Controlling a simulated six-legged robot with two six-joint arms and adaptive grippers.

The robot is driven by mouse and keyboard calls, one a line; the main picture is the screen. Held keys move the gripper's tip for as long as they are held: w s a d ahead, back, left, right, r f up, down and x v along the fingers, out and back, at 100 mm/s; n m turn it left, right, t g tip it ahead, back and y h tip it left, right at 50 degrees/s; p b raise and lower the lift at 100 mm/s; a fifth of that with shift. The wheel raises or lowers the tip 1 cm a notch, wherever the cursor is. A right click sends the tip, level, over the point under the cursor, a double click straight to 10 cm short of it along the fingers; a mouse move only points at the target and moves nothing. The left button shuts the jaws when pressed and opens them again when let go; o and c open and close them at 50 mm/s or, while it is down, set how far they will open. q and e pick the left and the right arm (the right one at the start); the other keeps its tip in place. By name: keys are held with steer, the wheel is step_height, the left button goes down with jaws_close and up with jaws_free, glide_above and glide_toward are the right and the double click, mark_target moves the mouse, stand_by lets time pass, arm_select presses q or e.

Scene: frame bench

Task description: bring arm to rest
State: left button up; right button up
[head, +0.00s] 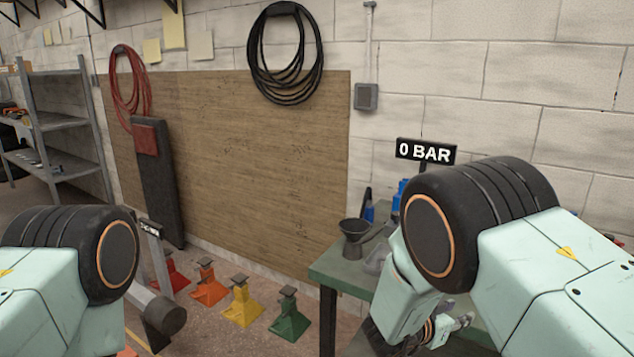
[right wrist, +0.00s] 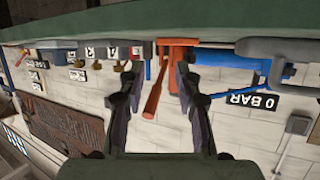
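My right arm comes in from the right in the head view and bends down over the green bench (head: 328,266). My right gripper (head: 448,328) shows only in part there, low behind the arm links. In the right wrist view the right gripper (right wrist: 156,76) is open, its two dark fingers apart. An orange-red object with a handle (right wrist: 153,98) shows between and beyond the fingers, and I see no grip on it. My left arm comes in at the lower left of the head view; its gripper is out of view.
A black funnel (head: 354,236) stands near the bench's left end. A "0 BAR" sign (head: 426,151) rises behind my right arm. Orange, yellow and green stands (head: 290,318) are on the floor. A grey shelf (head: 65,125) stands at left. The wrist view is upside down.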

steer(key=s+a+f+n+g+y, duration=0.2)
steer(key=s+f+n+y, duration=0.65)
steer(key=s+f, duration=0.85)
steer(key=s+a+n+g+y, duration=0.2)
steer(key=s+g, duration=0.3)
steer(key=s, duration=2)
steer(key=shift+a+f+g+y, duration=0.15)
steer(key=shift+a+g+y, duration=0.25)
steer(key=shift+a+y, duration=0.2)
